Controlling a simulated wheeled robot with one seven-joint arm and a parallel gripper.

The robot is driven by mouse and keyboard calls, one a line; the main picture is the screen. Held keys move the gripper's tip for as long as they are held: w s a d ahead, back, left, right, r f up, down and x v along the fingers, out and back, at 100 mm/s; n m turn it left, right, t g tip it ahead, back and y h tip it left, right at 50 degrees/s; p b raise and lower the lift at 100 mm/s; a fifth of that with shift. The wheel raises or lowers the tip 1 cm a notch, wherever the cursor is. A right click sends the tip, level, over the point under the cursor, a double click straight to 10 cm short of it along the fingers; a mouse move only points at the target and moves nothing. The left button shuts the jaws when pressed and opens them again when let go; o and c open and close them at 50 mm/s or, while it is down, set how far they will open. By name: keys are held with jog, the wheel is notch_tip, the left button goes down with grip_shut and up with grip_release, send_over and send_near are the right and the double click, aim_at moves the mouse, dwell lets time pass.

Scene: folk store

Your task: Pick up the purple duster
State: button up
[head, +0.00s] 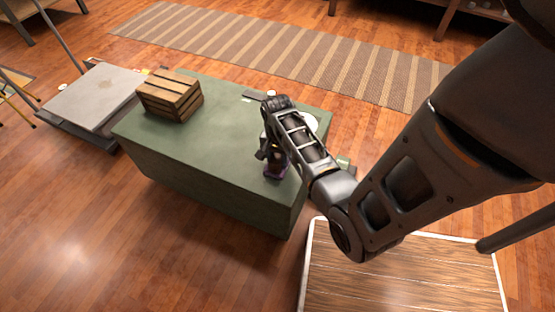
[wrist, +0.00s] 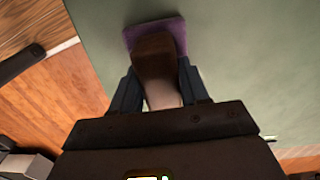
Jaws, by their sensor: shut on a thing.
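The purple duster (wrist: 173,27) has a brown handle block and a purple pad. In the wrist view its handle sits between the two fingers of my gripper (wrist: 158,95), which is shut on it. I cannot tell whether the pad touches the table top.
A wooden crate (head: 170,97) stands on the table's left part. A white round item (head: 309,121) lies partly behind my arm. A grey platform (head: 88,98) is to the left. A white-edged wooden surface (head: 400,285) is at lower right. The table's middle is clear.

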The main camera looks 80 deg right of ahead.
aim_at(277, 155)
jog(key=shift+r, duration=0.15)
notch_tip(277, 155, up, 4)
jog(key=shift+r+p, duration=0.2)
jog(key=shift+p, duration=0.65)
jog(key=w+d+r, duration=0.2)
jog(key=d+r, duration=0.4)
jog(key=d, duration=0.5)
jog(key=shift+d+r, duration=0.15)
jog(key=shift+d, duration=0.15)
